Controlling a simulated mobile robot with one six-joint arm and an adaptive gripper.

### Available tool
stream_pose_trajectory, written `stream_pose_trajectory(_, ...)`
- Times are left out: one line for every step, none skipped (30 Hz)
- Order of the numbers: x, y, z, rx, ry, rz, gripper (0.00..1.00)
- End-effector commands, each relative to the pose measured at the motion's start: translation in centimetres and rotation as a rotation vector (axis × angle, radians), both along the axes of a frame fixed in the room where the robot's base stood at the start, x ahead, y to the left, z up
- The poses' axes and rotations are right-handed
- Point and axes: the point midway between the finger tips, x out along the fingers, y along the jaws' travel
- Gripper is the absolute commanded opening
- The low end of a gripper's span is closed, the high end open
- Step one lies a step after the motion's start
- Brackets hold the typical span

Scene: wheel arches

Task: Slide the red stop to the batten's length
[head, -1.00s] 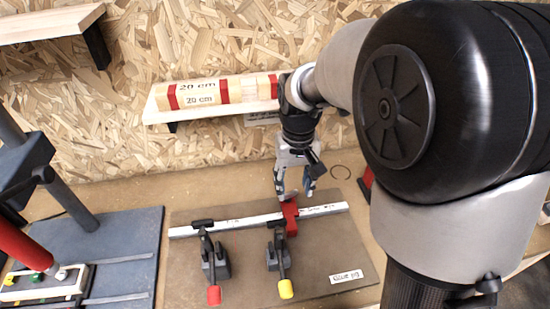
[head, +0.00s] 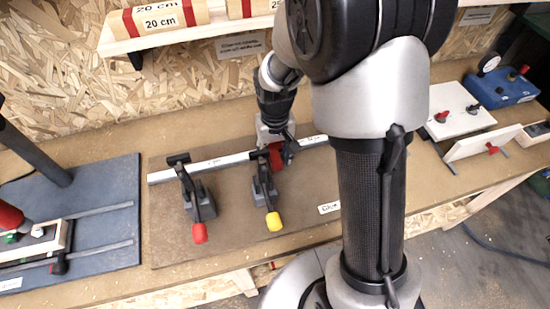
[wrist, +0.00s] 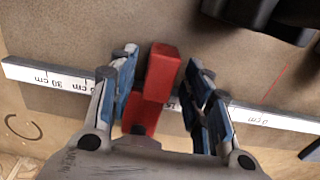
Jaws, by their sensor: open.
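The red stop (head: 275,157) sits on the white scale rail (head: 225,162) of the jig board, partly hidden by my gripper in the head view. In the wrist view the stop (wrist: 152,88) stands between the two blue-padded fingers of my gripper (wrist: 162,62). The fingers are open, with a gap visible on each side of the stop. The rail (wrist: 40,75) reads 30 cm toward the left and 0 cm at the right; the marks at the stop are mostly hidden. Wooden pieces with red bands, labelled 20 cm (head: 160,22), lie on the wall shelf.
Two toggle clamps stand in front of the rail, one with a red handle (head: 200,232) and one with a yellow handle (head: 273,221). A blue-grey board (head: 100,220) lies at left. White boards and a blue box (head: 502,88) are at right.

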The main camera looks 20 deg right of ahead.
Motion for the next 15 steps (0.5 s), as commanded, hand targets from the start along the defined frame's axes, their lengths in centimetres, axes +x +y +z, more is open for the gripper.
stream_pose_trajectory(-0.03,0.0,-0.39,0.0,0.001,0.0,0.45)
stream_pose_trajectory(-0.04,0.0,-0.49,0.0,0.001,0.0,0.45)
stream_pose_trajectory(-0.04,0.0,-0.58,0.0,0.001,0.0,0.45)
stream_pose_trajectory(-0.04,0.0,-0.61,0.0,0.001,0.0,0.45)
stream_pose_trajectory(-0.04,0.0,-0.63,0.0,0.001,0.0,0.45)
stream_pose_trajectory(-0.03,0.0,-0.62,0.0,0.001,0.0,0.45)
stream_pose_trajectory(-0.03,0.0,-0.61,0.0,0.001,0.0,0.45)
stream_pose_trajectory(-0.03,0.0,-0.6,0.0,0.001,0.0,0.45)
stream_pose_trajectory(-0.02,0.0,-0.58,0.0,0.001,0.0,0.45)
stream_pose_trajectory(-0.02,0.0,-0.58,0.0,0.001,0.0,0.45)
stream_pose_trajectory(-0.02,0.0,-0.58,0.0,0.001,0.0,0.45)
stream_pose_trajectory(-0.02,0.0,-0.57,0.0,0.001,0.0,0.42)
stream_pose_trajectory(-0.02,0.0,-0.57,0.0,0.001,0.0,0.4)
stream_pose_trajectory(-0.02,0.0,-0.57,0.0,0.001,0.0,0.38)
stream_pose_trajectory(-0.01,0.0,-0.56,0.0,0.0,0.0,0.36)
